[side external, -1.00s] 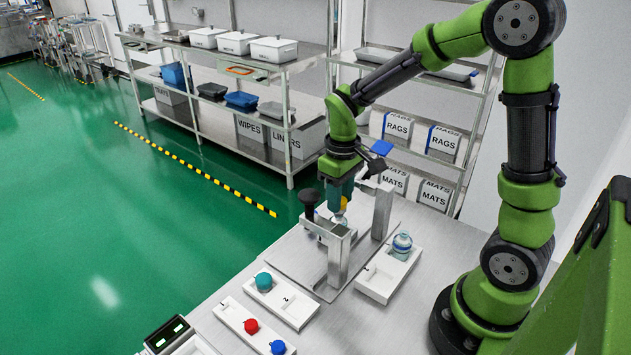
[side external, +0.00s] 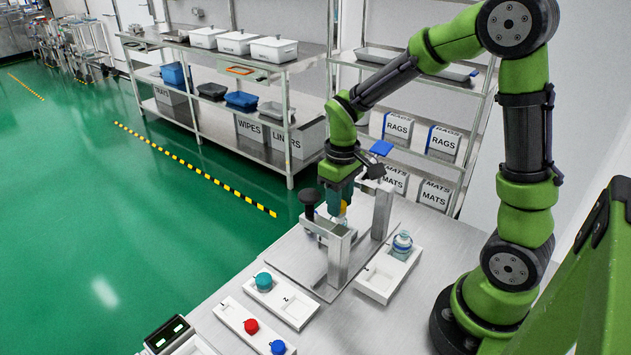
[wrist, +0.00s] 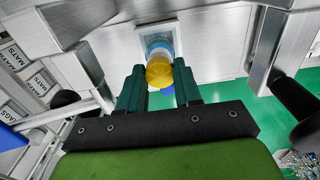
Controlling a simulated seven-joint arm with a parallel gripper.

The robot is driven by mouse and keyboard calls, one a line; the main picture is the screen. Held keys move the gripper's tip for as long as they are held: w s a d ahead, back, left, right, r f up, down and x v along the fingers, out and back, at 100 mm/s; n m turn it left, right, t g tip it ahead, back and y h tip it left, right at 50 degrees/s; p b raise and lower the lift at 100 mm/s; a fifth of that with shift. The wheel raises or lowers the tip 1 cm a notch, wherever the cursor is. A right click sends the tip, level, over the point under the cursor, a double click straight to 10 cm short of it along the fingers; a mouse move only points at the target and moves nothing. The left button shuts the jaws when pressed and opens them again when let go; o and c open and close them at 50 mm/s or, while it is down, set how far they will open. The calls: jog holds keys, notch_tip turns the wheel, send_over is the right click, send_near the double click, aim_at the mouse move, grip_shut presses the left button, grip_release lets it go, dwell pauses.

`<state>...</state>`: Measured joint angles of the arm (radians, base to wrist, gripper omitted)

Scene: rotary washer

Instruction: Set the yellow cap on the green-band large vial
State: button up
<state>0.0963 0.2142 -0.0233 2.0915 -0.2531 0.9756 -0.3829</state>
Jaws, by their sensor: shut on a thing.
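My gripper (wrist: 159,86) is shut on the yellow cap (wrist: 160,72), which sits between its two dark green fingertips. Beyond the cap in the wrist view is a clear, bluish vial (wrist: 157,43) in a square pale holder (wrist: 176,34). The cap overlaps the vial there, and I cannot tell whether they touch. The vial's band colour is not clear. In the side external view, the yellow cap (side external: 343,208) is low between the metal posts, and my gripper partly hides it. The vial below is mostly hidden behind the metal frame.
Metal posts (side external: 382,212) (side external: 339,262) stand close on both sides of my gripper, with a black knob (side external: 309,196) beside them. Another vial (side external: 402,243) stands in the right white tray (side external: 377,288). Front trays hold a teal cap (side external: 264,281), red cap (side external: 251,326) and blue cap (side external: 278,347).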

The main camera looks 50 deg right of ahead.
jog(key=shift+f, duration=0.2)
jog(key=o, duration=1)
jog(key=shift+o, duration=0.2)
notch_tip(320, 180, up, 17)
jog(key=shift+w, duration=0.1)
jog(key=s+a+f+m+t+y, duration=0.1)
jog(key=s+a+m+t+y, duration=0.1)
jog(key=s+a+m+t, duration=0.2)
jog(key=s+a+t, duration=0.3)
jog(key=s, duration=0.3)
jog(key=shift+s+a+f, duration=0.15)
jog(key=shift+s+f, duration=0.1)
jog(key=shift+f, duration=0.1)
